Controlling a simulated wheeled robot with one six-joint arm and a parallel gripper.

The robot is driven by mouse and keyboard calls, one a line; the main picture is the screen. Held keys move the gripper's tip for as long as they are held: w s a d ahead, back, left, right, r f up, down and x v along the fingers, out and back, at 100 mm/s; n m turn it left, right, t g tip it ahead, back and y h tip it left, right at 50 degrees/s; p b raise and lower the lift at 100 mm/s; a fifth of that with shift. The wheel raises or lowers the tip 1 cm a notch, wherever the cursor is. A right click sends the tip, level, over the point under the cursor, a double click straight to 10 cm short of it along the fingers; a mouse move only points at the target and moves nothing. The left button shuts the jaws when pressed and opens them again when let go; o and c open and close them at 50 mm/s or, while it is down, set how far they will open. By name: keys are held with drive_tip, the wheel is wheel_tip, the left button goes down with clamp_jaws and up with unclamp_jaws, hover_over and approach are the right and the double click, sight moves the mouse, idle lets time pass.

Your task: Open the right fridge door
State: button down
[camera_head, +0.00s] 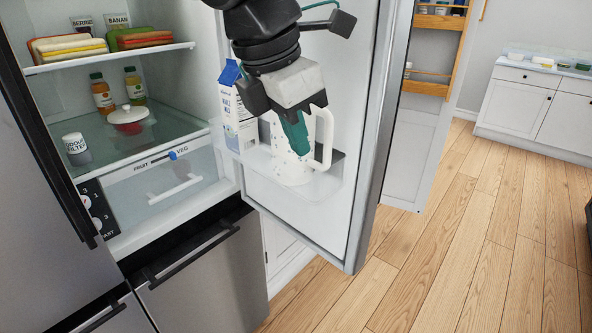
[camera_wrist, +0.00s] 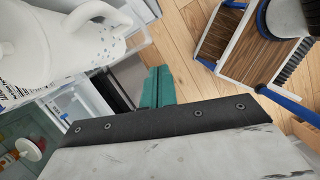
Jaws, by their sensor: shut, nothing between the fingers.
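The right fridge door (camera_head: 352,85) stands wide open in the head view, its white inner face showing. My gripper (camera_head: 297,146) is on the inner side of this door, in front of the white pitcher (camera_head: 290,168) on the door shelf. Its teal fingers are closed together and empty. They also show in the wrist view (camera_wrist: 157,88), with the pitcher (camera_wrist: 50,35) to their upper left. Whether the fingers touch the door or the pitcher cannot be told. The left fridge door (camera_head: 35,190) is at the left edge, with a dark handle.
A milk carton (camera_head: 236,108) stands beside the pitcher. Wooden floor (camera_head: 450,250) is clear to the right.

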sight(296, 172)
drive_tip(key=s+a+n, duration=0.1)
drive_tip(key=a+n, duration=0.2)
drive_tip(key=a, duration=0.2)
drive_tip(key=shift+t, duration=0.3)
drive_tip(key=w+d+f, duration=0.1)
drive_tip(key=f, duration=0.2)
drive_tip(key=w+d+f, duration=0.1)
drive_tip(key=w+f, duration=0.1)
drive_tip(key=w+d+f, duration=0.2)
drive_tip(key=f, duration=0.1)
drive_tip(key=shift+f, duration=0.3)
drive_tip(key=shift+w+d, duration=0.3)
drive_tip(key=shift+d, duration=0.05)
